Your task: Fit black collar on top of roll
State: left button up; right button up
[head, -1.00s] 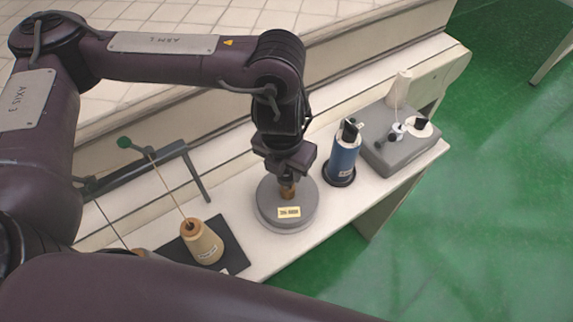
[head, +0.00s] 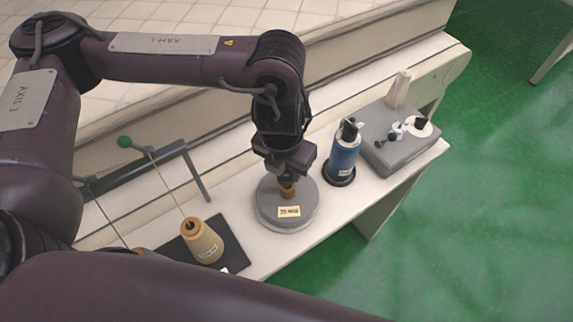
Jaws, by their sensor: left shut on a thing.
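My left gripper (head: 287,182) points down and is shut on the brown knob (head: 287,191) at the centre of a round grey weight (head: 267,211) with a yellow label. The weight sits on the white bench. To its right a blue roll (head: 343,160) stands upright. A black piece (head: 350,130) shows at the top of the roll, and a dark ring (head: 340,181) lies around its foot. I cannot tell whether either is the black collar. My right gripper is not in view.
A tan thread cone (head: 204,243) stands on a black mat (head: 237,257) at left, near a rail with a green knob (head: 124,142). A grey device (head: 391,153) with black knobs stands at right. The bench (head: 283,257) is bare just in front of the weight.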

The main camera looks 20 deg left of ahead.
pick_arm(q)
jog(key=shift+f+b, duration=1.4)
jog(key=shift+f, duration=0.45)
jog(key=o, duration=1.1)
jog(key=shift+c, duration=0.2)
jog(key=shift+r, duration=0.1)
notch_tip(320, 180, up, 8)
jog(key=s, duration=0.1)
jog(key=shift+p, duration=0.3)
